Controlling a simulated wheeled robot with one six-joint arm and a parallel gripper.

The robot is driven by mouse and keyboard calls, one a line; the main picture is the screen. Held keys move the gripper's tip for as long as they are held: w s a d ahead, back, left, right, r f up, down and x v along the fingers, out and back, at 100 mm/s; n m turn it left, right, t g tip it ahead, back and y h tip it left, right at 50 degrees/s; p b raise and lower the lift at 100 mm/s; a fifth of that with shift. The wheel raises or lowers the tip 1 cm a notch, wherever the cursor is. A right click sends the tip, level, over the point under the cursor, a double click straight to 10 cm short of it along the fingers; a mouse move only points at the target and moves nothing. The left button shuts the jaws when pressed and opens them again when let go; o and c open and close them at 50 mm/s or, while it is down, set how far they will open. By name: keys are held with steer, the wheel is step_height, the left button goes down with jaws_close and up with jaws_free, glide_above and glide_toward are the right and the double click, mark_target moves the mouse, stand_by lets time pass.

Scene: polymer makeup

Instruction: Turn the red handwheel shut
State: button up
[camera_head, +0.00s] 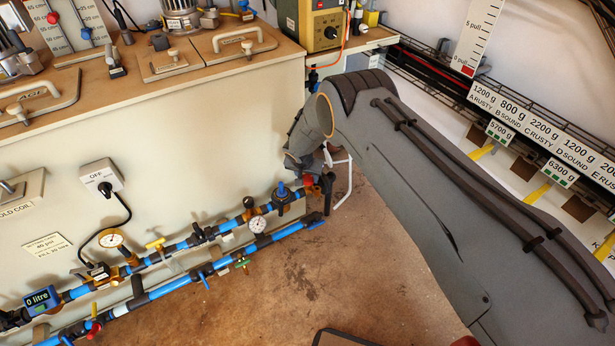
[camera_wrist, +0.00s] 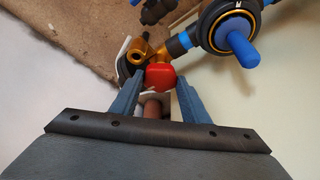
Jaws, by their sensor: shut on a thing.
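The red handwheel (camera_wrist: 160,75) shows in the wrist view as a rounded red knob beside a brass fitting (camera_wrist: 141,50). My gripper (camera_wrist: 157,84) has its two blue-grey fingers on either side of the knob and is shut on it. In the head view a small red piece of the handwheel (camera_head: 308,181) shows at the right end of the blue pipework, just below my gripper (camera_head: 318,166). My arm and gripper hide much of that spot, so the handwheel's angle cannot be told.
A blue-handled valve (camera_wrist: 236,40) is close to the right of the fingers. Blue pipes (camera_head: 170,287) with gauges and valves run along the cream cabinet (camera_head: 190,150). The brown floor (camera_head: 330,270) is mostly clear.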

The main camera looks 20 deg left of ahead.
steer(key=o, duration=1.1)
steer(key=shift+c, duration=0.2)
steer(key=p+v, duration=0.1)
steer(key=v, duration=0.6)
steer(key=shift+r, duration=0.4)
steer(key=shift+s, duration=0.15)
